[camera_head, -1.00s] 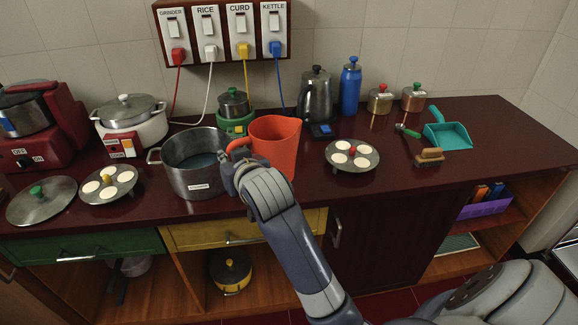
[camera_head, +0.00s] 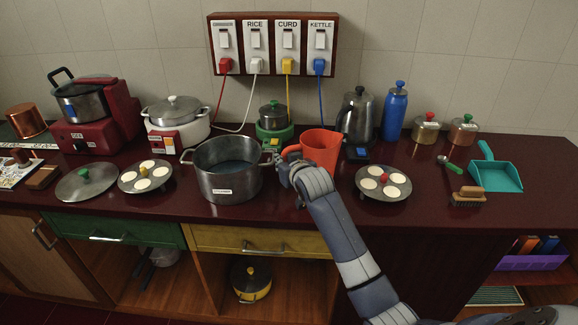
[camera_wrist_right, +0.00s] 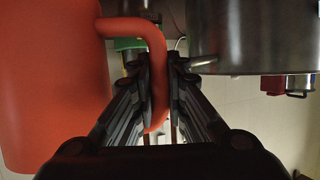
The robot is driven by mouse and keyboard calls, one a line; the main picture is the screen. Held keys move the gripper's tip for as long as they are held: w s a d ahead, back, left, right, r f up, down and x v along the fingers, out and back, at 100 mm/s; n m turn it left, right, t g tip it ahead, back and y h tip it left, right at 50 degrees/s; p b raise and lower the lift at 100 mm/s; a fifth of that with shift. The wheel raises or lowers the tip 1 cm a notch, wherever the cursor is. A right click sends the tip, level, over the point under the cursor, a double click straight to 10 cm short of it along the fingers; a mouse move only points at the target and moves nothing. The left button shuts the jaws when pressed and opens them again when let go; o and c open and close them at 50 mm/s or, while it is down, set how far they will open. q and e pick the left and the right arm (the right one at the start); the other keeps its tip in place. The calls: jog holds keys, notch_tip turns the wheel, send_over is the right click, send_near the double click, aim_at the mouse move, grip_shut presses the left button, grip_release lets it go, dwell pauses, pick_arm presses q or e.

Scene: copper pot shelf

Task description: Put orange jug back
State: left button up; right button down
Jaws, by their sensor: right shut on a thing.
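The orange jug (camera_head: 322,150) is on or just above the dark red counter, right of the large steel pot; I cannot tell if its base touches. My right gripper (camera_head: 287,166) is at the jug's left side, at its handle. In the right wrist view, the right gripper (camera_wrist_right: 160,95) is shut on the handle of the orange jug (camera_wrist_right: 50,80), with one finger on each side. The jug's body fills the left of that view. The left gripper is not in view.
The steel pot (camera_head: 228,185) stands close left of the gripper. A plate of white cakes (camera_head: 383,194) lies to the right. Behind are a green-based cooker (camera_head: 274,131), a kettle (camera_head: 356,117) and a blue bottle (camera_head: 395,113). Bare counter (camera_head: 290,205) lies in front.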

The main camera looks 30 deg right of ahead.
jog(key=shift+w+d+f+p, duration=0.15)
jog(key=shift+w+d+f, duration=0.2)
jog(key=shift+f, duration=0.25)
jog(key=shift+w+d+f+p, duration=0.1)
jog(key=shift+w+d+f, duration=0.2)
jog(key=shift+f, duration=0.3)
jog(key=shift+w+d+f+p, duration=0.15)
jog(key=shift+w+d+f, duration=0.1)
jog(key=shift+d+f, duration=0.25)
jog(key=shift+a+f, duration=0.1)
jog(key=shift+f, duration=0.05)
jog(key=shift+f, duration=0.1)
jog(key=c, duration=1.9)
grip_release()
jog(key=shift+f, duration=0.1)
